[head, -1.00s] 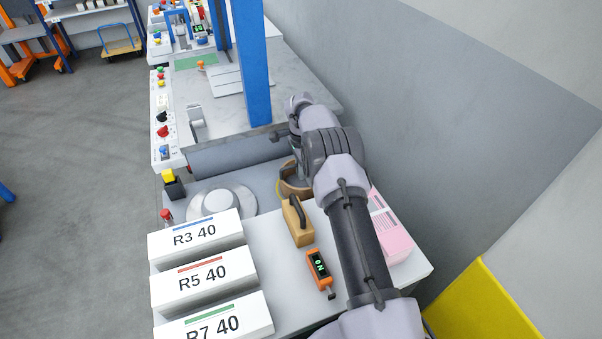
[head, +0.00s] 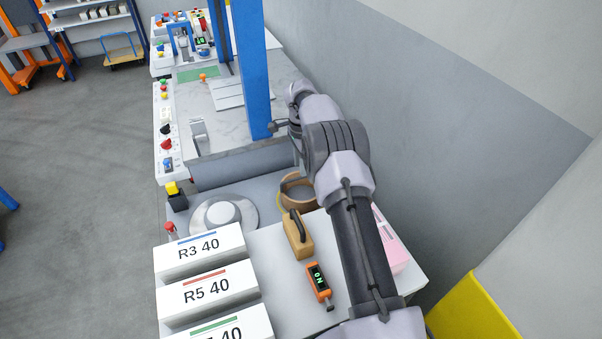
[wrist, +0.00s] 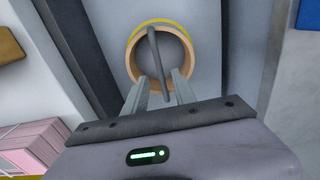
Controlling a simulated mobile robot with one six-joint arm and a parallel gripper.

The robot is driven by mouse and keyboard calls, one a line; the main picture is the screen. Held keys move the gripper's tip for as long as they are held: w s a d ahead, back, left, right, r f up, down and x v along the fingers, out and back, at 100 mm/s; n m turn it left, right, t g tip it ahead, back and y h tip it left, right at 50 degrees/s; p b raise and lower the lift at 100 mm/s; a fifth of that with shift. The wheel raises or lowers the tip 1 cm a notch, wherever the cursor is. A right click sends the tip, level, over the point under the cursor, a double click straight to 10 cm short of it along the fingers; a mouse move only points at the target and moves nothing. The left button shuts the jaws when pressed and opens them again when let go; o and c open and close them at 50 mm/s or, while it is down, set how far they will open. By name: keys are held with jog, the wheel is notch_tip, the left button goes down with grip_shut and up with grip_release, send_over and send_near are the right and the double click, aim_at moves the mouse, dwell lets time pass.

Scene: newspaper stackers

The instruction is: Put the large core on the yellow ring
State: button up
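The large core (head: 284,191), a brown open cylinder, stands upright on the grey bench. The wrist view shows it end-on as a tan ring (wrist: 187,45). A yellow arc, the yellow ring (head: 279,202), shows along its left side in the head view and along its top edge in the wrist view (wrist: 160,22). The core covers the rest, so I cannot tell how well centred it is. My gripper (wrist: 158,86) is over the core; its two fingers are apart with nothing held between them. My arm hides most of the gripper in the head view.
A round grey disc (head: 245,213) lies left of the core. A wooden block with a dark handle (head: 299,240), an orange meter (head: 318,282), pink stacks (head: 393,252) and white boxes (head: 199,251) are nearer. A blue post (head: 251,70) stands behind.

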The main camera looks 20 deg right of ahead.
notch_tip(320, 180, up, 11)
jog(key=a+n, duration=0.2)
jog(key=s+a+r+n+t, duration=0.2)
jog(key=s+a+r+n, duration=0.15)
jog(key=s+r, duration=0.5)
jog(key=s+a+r+n+t, duration=0.1)
jog(key=s+a+r+n, duration=0.1)
jog(key=s+a+r, duration=0.45)
jog(key=s+a+n+t+y, duration=0.1)
jog(key=s+a+n, duration=0.1)
jog(key=s, duration=1)
jog(key=s+a+r+n+t+y, duration=0.1)
jog(key=s+a+n, duration=0.2)
jog(key=s, duration=1)
jog(key=shift+n+t, duration=0.4)
jog(key=shift+n, duration=0.15)
jog(key=shift+a+r, duration=0.1)
jog(key=shift+a, duration=0.05)
